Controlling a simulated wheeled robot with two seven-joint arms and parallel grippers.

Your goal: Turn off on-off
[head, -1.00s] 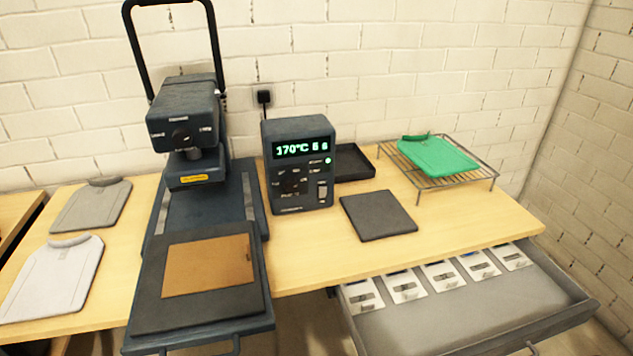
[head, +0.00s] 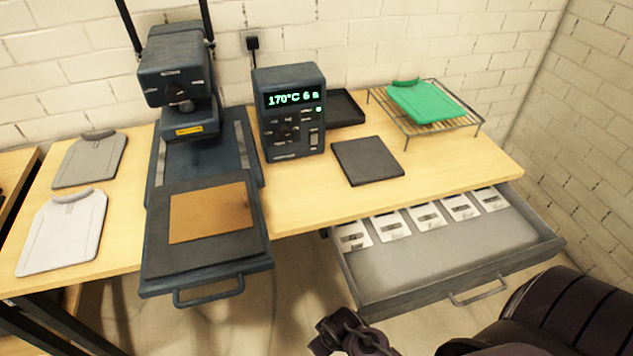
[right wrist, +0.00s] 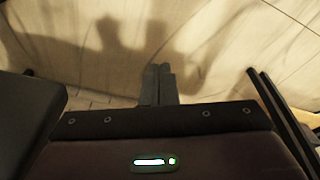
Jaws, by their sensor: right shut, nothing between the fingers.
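The control box (head: 291,113) is a dark blue unit standing on the table, right of the heat press. Its display (head: 293,99) is lit green and reads 170°C 6 s, and a small green light (head: 318,109) glows below it. A pale rocker switch (head: 314,139) is at the lower right of its face; its position is too small to tell. My right gripper (head: 345,330) is low in front of the open drawer, well away from the box. In the right wrist view its fingers (right wrist: 158,85) are shut and empty, over the floor. My left gripper is not in view.
The heat press (head: 178,75) stands open with a brown sheet (head: 210,212) on its lower plate. An open drawer (head: 455,258) with several white cards juts out. A dark pad (head: 367,161), a wire rack (head: 470,122) with a green garment, and two grey garments lie on the table.

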